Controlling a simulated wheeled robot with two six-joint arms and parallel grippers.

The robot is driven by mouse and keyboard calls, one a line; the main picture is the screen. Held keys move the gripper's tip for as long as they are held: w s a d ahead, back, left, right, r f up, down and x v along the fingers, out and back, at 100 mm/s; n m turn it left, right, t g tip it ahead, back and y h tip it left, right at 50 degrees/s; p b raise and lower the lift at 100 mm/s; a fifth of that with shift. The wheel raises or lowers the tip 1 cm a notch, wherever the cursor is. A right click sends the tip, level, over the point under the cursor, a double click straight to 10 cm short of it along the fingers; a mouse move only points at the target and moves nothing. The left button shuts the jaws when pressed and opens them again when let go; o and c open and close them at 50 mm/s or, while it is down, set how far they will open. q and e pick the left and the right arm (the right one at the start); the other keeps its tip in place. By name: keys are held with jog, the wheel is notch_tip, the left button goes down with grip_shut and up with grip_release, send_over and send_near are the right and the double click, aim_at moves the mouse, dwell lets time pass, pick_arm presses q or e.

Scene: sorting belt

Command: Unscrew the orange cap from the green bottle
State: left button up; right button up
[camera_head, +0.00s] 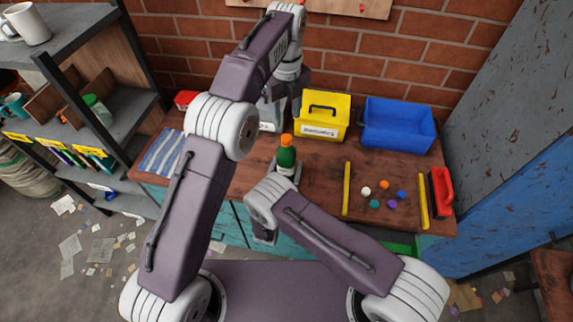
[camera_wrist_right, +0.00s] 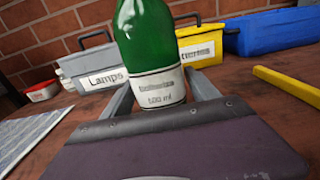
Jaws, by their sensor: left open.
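The green bottle (camera_head: 286,158) stands upright near the table's front edge, with the orange cap (camera_head: 286,140) on its neck. In the right wrist view the bottle (camera_wrist_right: 148,35) shows its pale label; its cap is out of the frame. My right gripper (camera_wrist_right: 158,88) has one finger against each side of the bottle's lower part and is shut on it. In the head view my right wrist hides part of this grip. My left gripper (camera_head: 292,88) is open, at the back of the table beyond the bottle and apart from the cap; its fingers are hard to make out.
Behind the bottle stand a grey Lamps bin (camera_wrist_right: 92,68), a yellow bin (camera_head: 334,115) and a blue bin (camera_head: 398,128). To the right, yellow bars (camera_head: 347,188) flank several small coloured pieces. A striped cloth (camera_head: 162,152) lies at the left.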

aim_at(287, 138)
grip_shut()
pick_arm(q)
jog(key=shift+s, duration=0.1)
jog(key=shift+f, duration=0.1)
notch_tip(287, 138, down, 8)
jog(key=shift+r, duration=0.1)
pick_arm(e)
jog(key=shift+r, duration=0.1)
pick_arm(q)
jog(key=shift+c, duration=0.3)
grip_shut()
